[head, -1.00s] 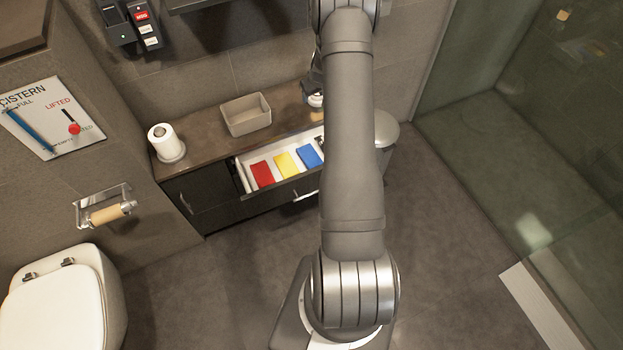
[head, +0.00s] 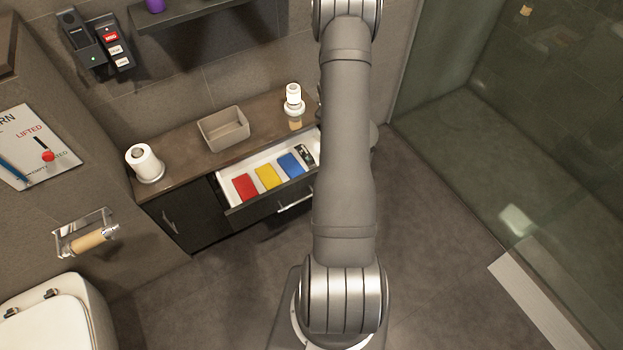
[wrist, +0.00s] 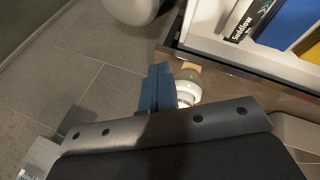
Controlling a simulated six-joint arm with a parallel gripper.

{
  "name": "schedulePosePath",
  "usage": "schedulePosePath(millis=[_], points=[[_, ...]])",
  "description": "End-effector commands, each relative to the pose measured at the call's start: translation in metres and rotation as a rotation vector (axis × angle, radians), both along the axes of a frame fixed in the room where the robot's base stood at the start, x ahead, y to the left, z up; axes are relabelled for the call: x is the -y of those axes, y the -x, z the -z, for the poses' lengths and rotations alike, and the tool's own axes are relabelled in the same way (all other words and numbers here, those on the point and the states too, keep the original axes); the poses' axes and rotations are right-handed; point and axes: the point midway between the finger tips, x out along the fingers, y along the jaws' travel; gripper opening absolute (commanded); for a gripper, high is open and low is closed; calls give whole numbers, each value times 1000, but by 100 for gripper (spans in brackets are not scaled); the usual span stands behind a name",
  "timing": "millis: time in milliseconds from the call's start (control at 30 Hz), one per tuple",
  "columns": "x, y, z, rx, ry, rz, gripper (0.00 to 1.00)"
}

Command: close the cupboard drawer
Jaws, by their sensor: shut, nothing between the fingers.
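The cupboard drawer (head: 262,212) is pulled open in the head view, with a dark front, a silver handle (head: 295,203) and a white inside. In it lie a red item (head: 245,187), a yellow item (head: 268,177), a blue item (head: 291,166) and a small dark item (head: 306,154). The drawer's white inside also shows at the upper right of the wrist view (wrist: 205,22). My gripper (wrist: 157,82) has its blue fingers together and empty, beside the drawer's corner in the wrist view. In the head view my arm hides it.
The countertop (head: 185,180) above the drawer holds a paper roll (head: 145,162), a beige open box (head: 224,130) and a white bottle (head: 293,97). A rounded bin (wrist: 132,8) stands on the floor near my gripper. The floor before the drawer is clear at left.

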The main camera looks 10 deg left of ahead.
Motion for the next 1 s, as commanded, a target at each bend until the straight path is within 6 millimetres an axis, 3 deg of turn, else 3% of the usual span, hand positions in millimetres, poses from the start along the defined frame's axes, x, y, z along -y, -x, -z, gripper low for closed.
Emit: schedulePosePath(millis=[100,333,467,800,1000], points=[[33,8,7,54,60,-120,0],[68,41,19,114,98,-400,0],[76,74,27,118,71,-573,0],[81,193,35,51,-120,-980,0],[80,231,33,17,-195,-1085,0]])
